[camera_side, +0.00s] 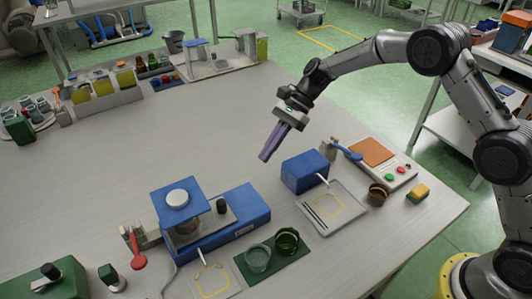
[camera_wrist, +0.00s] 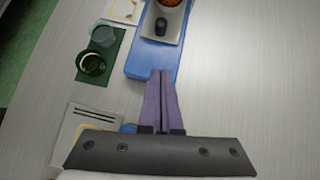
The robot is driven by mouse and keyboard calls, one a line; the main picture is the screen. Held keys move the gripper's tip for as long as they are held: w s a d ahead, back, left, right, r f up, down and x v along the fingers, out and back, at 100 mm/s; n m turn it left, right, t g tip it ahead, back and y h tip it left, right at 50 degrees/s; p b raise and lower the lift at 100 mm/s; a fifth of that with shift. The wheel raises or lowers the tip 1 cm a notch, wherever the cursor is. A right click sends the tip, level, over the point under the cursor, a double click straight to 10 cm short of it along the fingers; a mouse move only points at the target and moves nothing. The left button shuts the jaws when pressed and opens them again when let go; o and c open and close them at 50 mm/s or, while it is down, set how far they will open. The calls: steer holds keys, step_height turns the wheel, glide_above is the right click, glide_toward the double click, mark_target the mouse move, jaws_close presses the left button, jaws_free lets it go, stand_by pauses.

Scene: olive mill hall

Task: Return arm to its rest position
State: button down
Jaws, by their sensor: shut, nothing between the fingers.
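My gripper (camera_side: 266,157) has long purple fingers and hangs over the grey table (camera_side: 215,130), tilted down to the left. In the wrist view its fingers (camera_wrist: 160,75) lie side by side, shut and empty. In the side view the fingertips are above the table, behind the blue box (camera_side: 304,172). My gripper appears to touch nothing. My arm reaches in from the right, bent at the elbow.
A blue machine (camera_side: 238,214) with a white knob stands front centre. A green mat (camera_side: 272,258) holds two cups. A tray (camera_side: 333,208) and a scale-like panel with an orange plate (camera_side: 372,152) are at right. Bottles stand far left. The table's middle is clear.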

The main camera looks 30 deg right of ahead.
steer(key=s+d+r+n+t, duration=0.1)
steer(key=s+d+r+t, duration=0.15)
steer(key=r, duration=1.15)
steer(key=s+d+r+n+t+h, duration=0.2)
steer(key=s+d+r+n, duration=0.15)
steer(key=s+r, duration=0.65)
steer(key=s+d+f+n+t+h, duration=0.2)
steer(key=s+d+n+h, duration=0.3)
steer(key=s, duration=0.9)
steer(key=s+d+f+n+h, duration=0.1)
steer(key=s+d+f+n, duration=0.5)
steer(key=s+d+f, duration=0.1)
steer(key=shift+s+d+f+h, duration=0.25)
steer(key=shift+s+f+h, duration=0.15)
steer(key=shift+f, duration=0.05)
steer(key=shift+t, duration=0.25)
